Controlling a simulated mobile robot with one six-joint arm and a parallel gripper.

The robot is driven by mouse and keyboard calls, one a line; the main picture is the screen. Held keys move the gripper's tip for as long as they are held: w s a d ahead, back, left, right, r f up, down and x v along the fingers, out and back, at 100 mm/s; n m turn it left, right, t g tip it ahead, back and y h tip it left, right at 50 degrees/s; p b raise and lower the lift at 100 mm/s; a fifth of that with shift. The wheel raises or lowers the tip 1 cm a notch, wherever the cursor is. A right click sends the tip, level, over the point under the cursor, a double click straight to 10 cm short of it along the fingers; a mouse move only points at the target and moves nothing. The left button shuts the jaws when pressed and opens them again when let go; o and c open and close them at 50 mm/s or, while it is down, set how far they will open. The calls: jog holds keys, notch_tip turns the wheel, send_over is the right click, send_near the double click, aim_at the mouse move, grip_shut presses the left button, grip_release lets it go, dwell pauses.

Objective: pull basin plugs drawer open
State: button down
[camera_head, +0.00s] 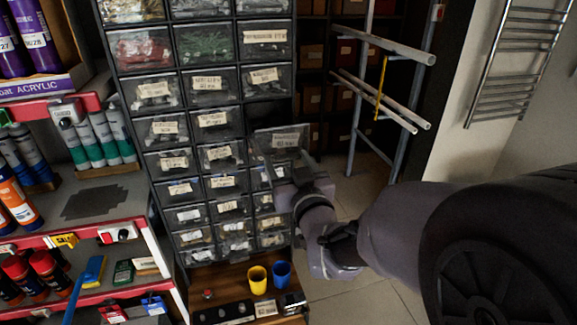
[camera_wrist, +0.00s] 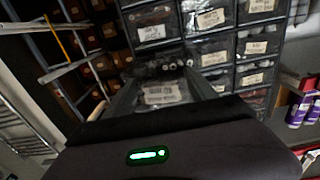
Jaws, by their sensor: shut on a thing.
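One clear grey drawer (camera_head: 284,141) in the right column of the drawer cabinet (camera_head: 174,98) stands out from the row, with a pale label on its front. I take it as the basin plugs drawer, but the label is too small to read. In the wrist view the pulled-out drawer (camera_wrist: 163,94) shows its side walls and several round grey pieces inside at the back. My gripper (camera_head: 294,166) is at the lower front of this drawer, shut on it.
The other drawers around it look closed. A wooden ledge below holds a yellow cup (camera_head: 257,279) and a blue cup (camera_head: 282,274). A rack with grey pipes (camera_head: 383,100) stands to the right. Red-edged shelves with tubes (camera_head: 98,137) are on the left.

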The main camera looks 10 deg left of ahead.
jog(key=shift+w, duration=0.1)
jog(key=shift+c, duration=1.4)
grip_release()
jog(key=b+v, duration=1.2)
jog(key=v, duration=0.5)
